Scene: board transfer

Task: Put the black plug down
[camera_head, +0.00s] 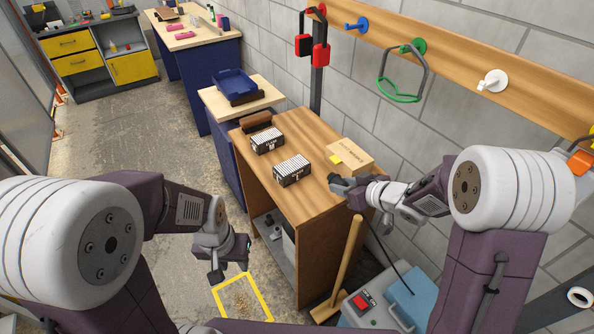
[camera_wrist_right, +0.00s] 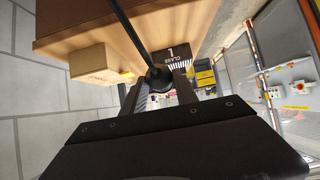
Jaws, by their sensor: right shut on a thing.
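My right gripper (camera_head: 343,188) is shut on the black plug (camera_wrist_right: 158,78). In the right wrist view the plug sits between the two fingers, and its black cable (camera_wrist_right: 128,30) runs away to the upper left. In the head view the gripper is at the right front edge of the wooden cabinet top (camera_head: 313,202), and the plug itself is hard to make out. The cable (camera_head: 383,250) hangs from there towards the grey and blue machine (camera_head: 408,300). My left gripper (camera_head: 232,268) is empty with its fingers apart, low over the floor.
Two black and white boxes (camera_head: 293,171) (camera_head: 267,141), a cardboard box (camera_head: 351,157) and a brown item (camera_head: 256,122) stand on the cabinet. A wooden handle (camera_head: 349,262) leans in front. A pegboard rail (camera_head: 455,60) runs along the wall. A yellow frame (camera_head: 243,299) marks the floor.

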